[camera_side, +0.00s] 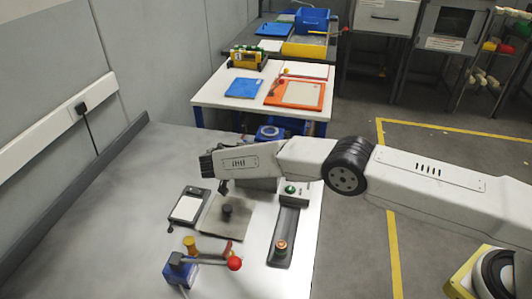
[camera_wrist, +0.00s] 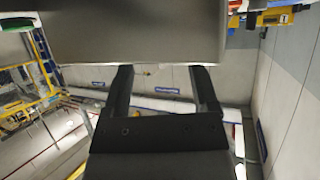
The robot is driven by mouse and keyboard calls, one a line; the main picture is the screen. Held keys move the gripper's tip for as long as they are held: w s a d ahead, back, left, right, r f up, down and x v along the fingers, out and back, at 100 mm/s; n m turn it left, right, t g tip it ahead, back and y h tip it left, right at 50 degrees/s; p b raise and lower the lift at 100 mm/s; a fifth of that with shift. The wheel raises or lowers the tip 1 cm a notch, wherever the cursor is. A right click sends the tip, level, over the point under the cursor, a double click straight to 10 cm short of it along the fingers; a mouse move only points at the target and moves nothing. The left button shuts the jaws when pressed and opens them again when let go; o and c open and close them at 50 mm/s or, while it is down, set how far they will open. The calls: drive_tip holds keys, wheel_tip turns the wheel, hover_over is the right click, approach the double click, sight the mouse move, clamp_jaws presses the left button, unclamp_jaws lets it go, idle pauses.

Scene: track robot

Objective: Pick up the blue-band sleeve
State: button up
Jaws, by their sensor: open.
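I cannot pick out the blue-band sleeve for certain in either view. A small blue, rounded thing (camera_side: 268,132) shows behind my arm at the far end of the grey table, partly covered, and I cannot tell what it is. My gripper (camera_wrist: 162,72) is open in the wrist view, its two dark fingers apart with nothing seen between them. A large plain grey surface (camera_wrist: 140,30) fills the top of that view beyond the fingertips. In the side view my wrist is above the table's far part and the fingers are hard to make out.
The grey table (camera_side: 125,215) has free room at left.

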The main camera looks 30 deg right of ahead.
drive_tip(key=shift+x, duration=2.8)
drive_tip(key=shift+w, duration=0.15)
clamp_jaws()
